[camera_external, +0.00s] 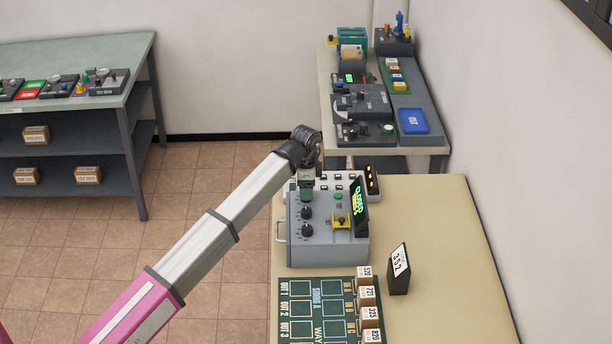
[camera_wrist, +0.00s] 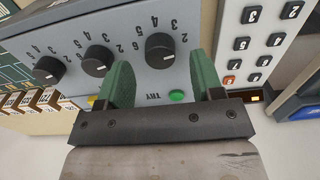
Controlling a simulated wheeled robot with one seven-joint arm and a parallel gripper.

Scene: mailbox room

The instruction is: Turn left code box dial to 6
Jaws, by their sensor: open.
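The grey code box (camera_external: 330,252) stands on the beige table with a row of black dials and a lit display reading CLOSED. In the wrist view the lettering is upside down, and three dials show: one nearest the keypad (camera_wrist: 160,47), a middle one (camera_wrist: 97,60) and a far one (camera_wrist: 49,69). My gripper (camera_wrist: 160,62) is open, its green fingers spread either side of the dial nearest the keypad. Contact with that dial cannot be told. In the external view my gripper (camera_external: 306,188) covers this dial. Its exact setting is too small to read.
A green TRY button (camera_wrist: 177,96) lies close to the fingers. A white keypad (camera_wrist: 262,45) stands beside the box. In the external view, a board with small boxes (camera_external: 327,308) and a dark number stand (camera_external: 399,270) are nearby. The table's right side is mostly clear.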

